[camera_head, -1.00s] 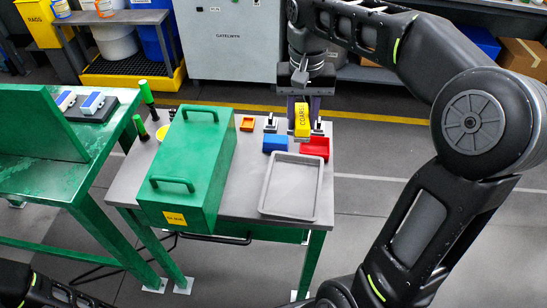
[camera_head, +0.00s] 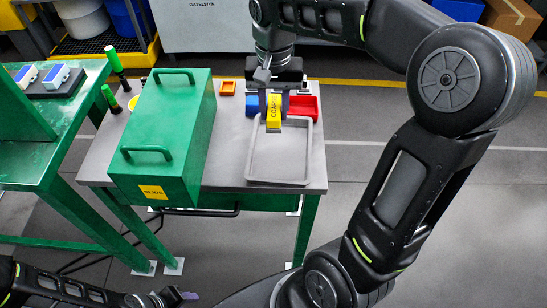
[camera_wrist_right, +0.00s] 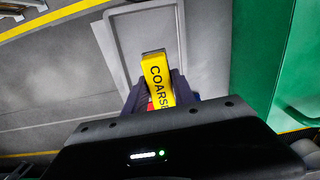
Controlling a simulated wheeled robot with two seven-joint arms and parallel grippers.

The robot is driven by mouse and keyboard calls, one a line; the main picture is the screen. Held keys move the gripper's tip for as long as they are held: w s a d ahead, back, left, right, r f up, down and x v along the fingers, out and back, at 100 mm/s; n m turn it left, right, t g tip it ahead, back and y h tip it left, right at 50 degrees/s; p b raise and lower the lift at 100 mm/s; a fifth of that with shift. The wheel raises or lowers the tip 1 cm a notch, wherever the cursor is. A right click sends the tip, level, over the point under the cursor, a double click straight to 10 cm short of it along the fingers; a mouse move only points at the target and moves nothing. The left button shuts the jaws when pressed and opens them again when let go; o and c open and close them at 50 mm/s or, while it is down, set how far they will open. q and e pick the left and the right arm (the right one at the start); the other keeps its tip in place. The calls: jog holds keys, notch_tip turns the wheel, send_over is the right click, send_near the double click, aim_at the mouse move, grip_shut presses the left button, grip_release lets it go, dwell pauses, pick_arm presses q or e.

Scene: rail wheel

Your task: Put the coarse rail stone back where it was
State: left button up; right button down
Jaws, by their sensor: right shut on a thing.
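The coarse rail stone (camera_head: 273,117) is a yellow block marked COARSE. My right gripper (camera_head: 275,104) is shut on it and holds it over the far edge of the grey tray (camera_head: 309,160) in the head view. In the right wrist view the stone (camera_wrist_right: 158,78) sticks out from between the fingers, with the grey tray (camera_wrist_right: 122,52) behind it. My left gripper (camera_head: 186,296) is low at the bottom left, small and unclear.
A big green box (camera_head: 165,135) with two handles stands left of the tray on the grey table. A green bench (camera_head: 40,150) stands at the left. The grey tray looks empty.

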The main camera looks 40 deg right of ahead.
jog(key=shift+s+a+f, duration=0.1)
jog(key=shift+f, duration=0.15)
send_over(274, 149)
jog(key=shift+f+p, duration=0.35)
jog(key=shift+f, duration=2.8)
jog(key=shift+f, duration=1.85)
jog(key=shift+f, duration=0.25)
jog(key=c, duration=1)
grip_release()
jog(key=shift+r, duration=0.1)
jog(key=shift+c, duration=0.2)
